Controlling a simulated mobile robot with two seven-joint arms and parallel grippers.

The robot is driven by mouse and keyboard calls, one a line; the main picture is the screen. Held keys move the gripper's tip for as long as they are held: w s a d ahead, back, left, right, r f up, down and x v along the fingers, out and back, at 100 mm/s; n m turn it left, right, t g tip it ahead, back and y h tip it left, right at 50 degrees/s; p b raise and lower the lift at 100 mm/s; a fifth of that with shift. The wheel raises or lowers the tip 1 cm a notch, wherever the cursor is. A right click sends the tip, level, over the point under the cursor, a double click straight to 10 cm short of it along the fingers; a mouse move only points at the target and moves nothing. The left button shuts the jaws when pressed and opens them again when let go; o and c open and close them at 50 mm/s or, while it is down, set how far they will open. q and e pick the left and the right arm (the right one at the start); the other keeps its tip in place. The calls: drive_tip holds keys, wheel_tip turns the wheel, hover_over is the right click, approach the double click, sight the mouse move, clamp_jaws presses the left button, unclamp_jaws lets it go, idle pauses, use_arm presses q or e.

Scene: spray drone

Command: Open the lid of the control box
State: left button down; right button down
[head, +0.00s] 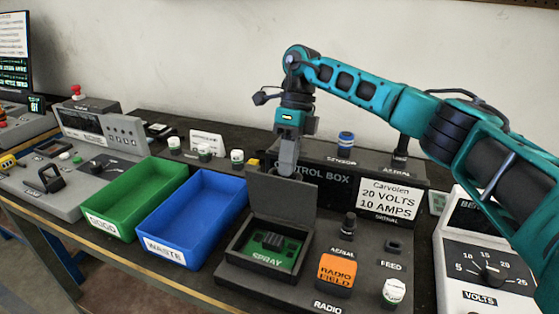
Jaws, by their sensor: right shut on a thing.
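The control box (322,178) is a dark grey unit in the middle of the bench, with its name on the raised back part. Its square lid (282,201) stands about upright at the back of an open compartment. A green circuit board (268,250) marked SPRAY lies inside that compartment. My right gripper (287,170) points down from above at the lid's top edge and is shut on the lid. Its fingertips are partly hidden by the lid. My left gripper is not in view.
A green bin (110,228) and a blue bin (150,257) marked WASTE stand to the left. A volts meter (488,272) stands further right.

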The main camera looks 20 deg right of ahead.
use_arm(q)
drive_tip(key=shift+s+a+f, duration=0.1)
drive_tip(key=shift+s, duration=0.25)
use_arm(e)
drive_tip(key=shift+w+d+f+g+y, duration=0.2)
drive_tip(key=shift+w+d+f+g, duration=0.15)
drive_tip(key=shift+f, duration=0.2)
drive_tip(key=shift+w+d+f+g+y, duration=0.25)
drive_tip(key=shift+w+d+f, duration=0.15)
drive_tip(key=shift+f, duration=0.15)
drive_tip(key=c, duration=1.3)
unclamp_jaws()
drive_tip(key=shift+w, duration=0.15)
drive_tip(key=shift+c, duration=0.2)
use_arm(q)
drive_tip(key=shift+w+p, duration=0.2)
drive_tip(key=shift+p, duration=0.1)
use_arm(e)
drive_tip(key=shift+o, duration=0.9)
drive_tip(key=shift+d+r, duration=0.15)
